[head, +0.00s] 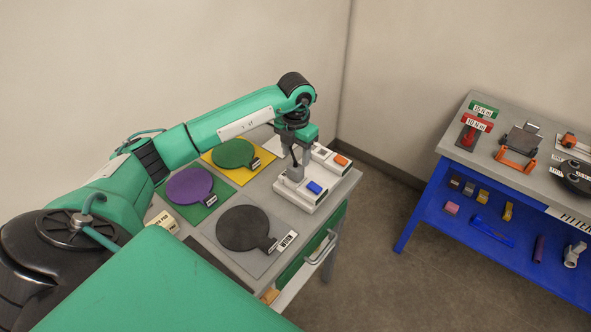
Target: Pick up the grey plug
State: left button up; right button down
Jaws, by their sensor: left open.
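My left gripper (296,158) points down over the right back part of the grey cart top (294,218), with its fingers open. A small grey block that looks like the grey plug (295,173) sits low between or just under the fingertips, at the left end of a white unit with a blue button (315,187). The gripper partly hides it, and I cannot tell whether the fingers touch it. My right gripper is not in view.
A second white unit with an orange button (341,160) stands behind the first. Black (243,228), purple (189,186) and green (233,153) paddle-shaped discs lie on the cart on mats. A blue bench (430,206) with tools stands at right, across open floor.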

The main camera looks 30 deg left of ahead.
aim_at(296, 166)
pick_arm(q)
jog(key=shift+w+f, duration=0.1)
jog(key=shift+f, duration=0.75)
jog(key=shift+s+f+p, duration=0.2)
jog(key=shift+f+p, duration=0.2)
jog(key=shift+p, duration=0.25)
notch_tip(296, 166, down, 4)
jog(key=shift+s+d+f+p, duration=0.1)
jog(key=shift+s+f+p, duration=0.1)
jog(key=shift+p, duration=0.8)
jog(key=c, duration=0.8)
jog(key=shift+o, duration=0.2)
jog(key=shift+w, duration=0.1)
